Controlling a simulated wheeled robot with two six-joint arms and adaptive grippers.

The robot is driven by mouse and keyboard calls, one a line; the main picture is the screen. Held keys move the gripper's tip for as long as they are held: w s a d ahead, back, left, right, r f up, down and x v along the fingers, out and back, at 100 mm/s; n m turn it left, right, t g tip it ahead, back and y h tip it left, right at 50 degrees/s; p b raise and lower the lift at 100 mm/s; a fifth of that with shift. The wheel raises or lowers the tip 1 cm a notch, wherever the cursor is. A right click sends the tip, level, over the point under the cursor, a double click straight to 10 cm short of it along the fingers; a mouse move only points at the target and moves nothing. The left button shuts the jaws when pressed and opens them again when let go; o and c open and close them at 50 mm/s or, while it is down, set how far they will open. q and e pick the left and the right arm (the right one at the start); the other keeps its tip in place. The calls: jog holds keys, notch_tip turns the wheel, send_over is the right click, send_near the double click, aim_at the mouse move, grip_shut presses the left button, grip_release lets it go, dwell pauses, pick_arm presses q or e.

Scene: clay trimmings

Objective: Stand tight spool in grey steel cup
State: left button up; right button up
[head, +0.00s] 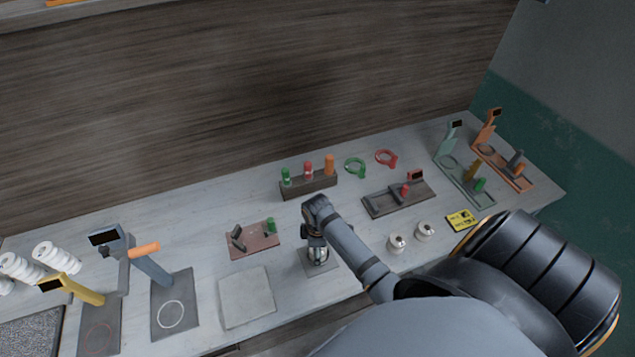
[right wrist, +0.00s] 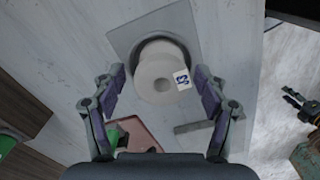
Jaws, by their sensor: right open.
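The white spool (right wrist: 162,82), its round end with a centre hole and a blue-marked label facing up, stands in the grey steel cup (head: 320,257). Its lower part and most of the cup are hidden in the right wrist view. The cup is on a grey square plate (right wrist: 125,38). My right gripper (right wrist: 162,95) is open around the spool's top, a finger on each side with visible gaps; in the head view it is right over the cup. What looks like my left gripper (right wrist: 297,103) shows at the right edge of the wrist view, its jaws unclear.
A pink tray (head: 253,240) with a green piece lies to the left. A dark rack (head: 308,184) with coloured-top items stands behind. A pale square slab (head: 246,297) lies front left.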

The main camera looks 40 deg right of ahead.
jog(key=shift+s, duration=0.1)
jog(key=shift+r, duration=0.2)
pick_arm(q)
jog(key=shift+f+b, duration=0.85)
pick_arm(e)
notch_tip(320, 180, up, 12)
jog(key=shift+r, duration=0.15)
pick_arm(q)
jog(key=shift+w, duration=0.15)
